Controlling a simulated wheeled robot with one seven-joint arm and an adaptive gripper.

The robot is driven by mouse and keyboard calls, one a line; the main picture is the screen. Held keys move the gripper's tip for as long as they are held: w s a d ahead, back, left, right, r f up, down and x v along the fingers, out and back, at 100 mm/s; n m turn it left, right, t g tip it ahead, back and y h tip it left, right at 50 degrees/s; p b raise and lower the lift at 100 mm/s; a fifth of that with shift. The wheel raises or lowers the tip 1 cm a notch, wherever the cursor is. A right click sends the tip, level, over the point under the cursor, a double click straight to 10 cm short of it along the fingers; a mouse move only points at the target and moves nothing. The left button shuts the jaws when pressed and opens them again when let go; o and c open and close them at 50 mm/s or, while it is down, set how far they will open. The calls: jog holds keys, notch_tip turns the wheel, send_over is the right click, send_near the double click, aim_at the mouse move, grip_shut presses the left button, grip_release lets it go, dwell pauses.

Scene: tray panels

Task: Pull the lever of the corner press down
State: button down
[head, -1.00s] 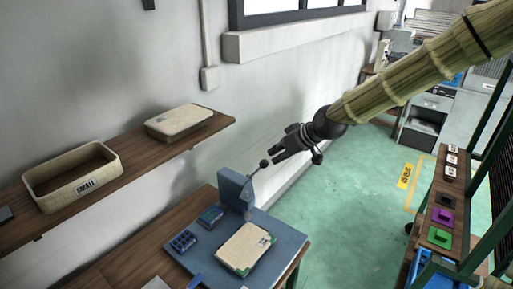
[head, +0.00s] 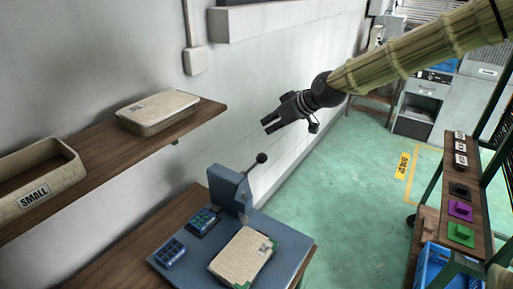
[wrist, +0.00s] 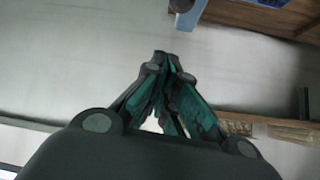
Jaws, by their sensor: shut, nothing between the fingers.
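The corner press (head: 229,189) is a blue-grey block at the back left corner of a blue-grey base plate (head: 290,248) on the wooden bench. Its lever (head: 252,168) slants up and to the right, ending in a dark round knob (head: 262,158). My gripper (head: 267,127) appears above the knob in the head view, with a visible gap and nothing held. The wrist view shows its fingers (wrist: 165,62) meeting at the tips. I cannot make out the lever for certain in the wrist view.
A beige lidded box (head: 241,256) and small blue trays (head: 203,221) lie on the base plate. A wall shelf (head: 200,118) holds a closed box (head: 158,111) and an open bin marked SMALL (head: 36,182). A rack (head: 470,190) stands at the right. Green floor is clear between.

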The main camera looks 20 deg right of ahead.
jog(key=w+a+f+p, duration=0.3)
jog(key=f+p, duration=0.2)
jog(key=f, duration=0.3)
jog(key=shift+f+p, duration=0.2)
jog(key=shift+p, duration=0.1)
dwell(1.0)
jog(key=shift+s, duration=0.15)
jog(key=shift+f, duration=0.1)
